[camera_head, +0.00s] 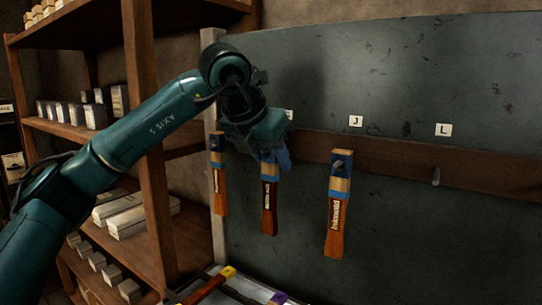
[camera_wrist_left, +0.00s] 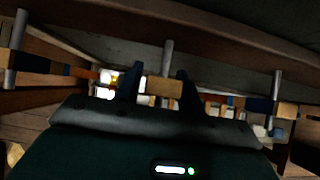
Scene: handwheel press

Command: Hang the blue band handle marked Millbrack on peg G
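Several wooden handles with blue bands hang against the dark board. The middle handle (camera_head: 269,195) hangs upright with its upper end at my left gripper (camera_head: 270,150); its dark label is too small to read. In the left wrist view, the two fingers of my left gripper (camera_wrist_left: 160,82) are close on either side of a tan block of this handle (camera_wrist_left: 164,87), with a metal peg (camera_wrist_left: 168,58) in line with it. The letter tag (camera_head: 289,114) by the gripper is mostly hidden, so I cannot read G. My right gripper is not in view.
A handle marked Inkswold (camera_head: 338,210) hangs under tag J (camera_head: 355,121). Another handle (camera_head: 218,180) hangs at the board's left edge. The peg under L (camera_head: 436,176) is bare. A wooden shelf (camera_head: 150,150) with boxes stands left. More handles (camera_head: 210,287) lie below.

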